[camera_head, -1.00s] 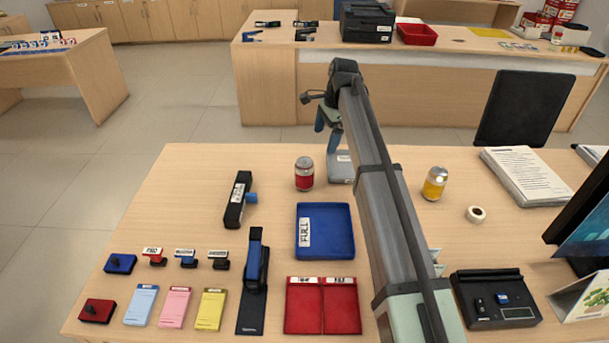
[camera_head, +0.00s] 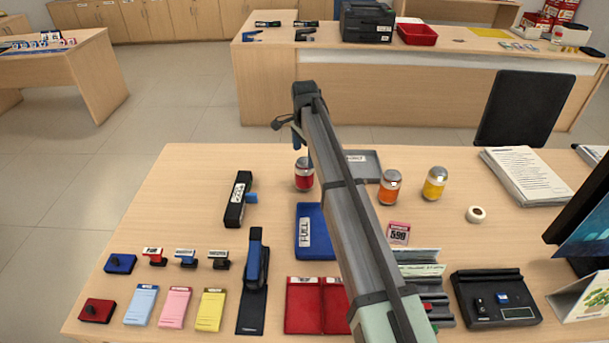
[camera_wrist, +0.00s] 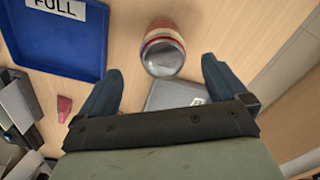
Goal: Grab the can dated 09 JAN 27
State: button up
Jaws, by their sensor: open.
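Three cans stand on the near desk in the head view: a red one (camera_head: 304,178), an orange one (camera_head: 389,190) and a yellow one (camera_head: 435,185). No date is readable on any of them. My gripper (camera_head: 299,148) is over the red can, partly covering it. In the wrist view, my open gripper (camera_wrist: 162,66) has its two blue fingers spread. A red-and-white can with a silver end (camera_wrist: 163,52) shows beyond and between the fingertips, not held. It appears to be the red can.
A blue tray marked FULL (camera_head: 314,242) lies in front of the red can; a grey tray (camera_head: 368,162) lies behind, to its right. A black stapler-like tool (camera_head: 237,203) is at left. A tape roll (camera_head: 476,214) is at right. My arm covers the desk's middle.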

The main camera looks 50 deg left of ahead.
aim_at(304, 172)
jog(key=f, duration=0.9)
jog(key=shift+w+a+f, duration=0.15)
jog(key=shift+a+f, duration=0.05)
jog(key=shift+f, duration=0.2)
jog(key=shift+c, duration=0.4)
jog(key=c, duration=1.2)
jog(key=shift+c, duration=0.5)
jog(key=shift+r, duration=0.15)
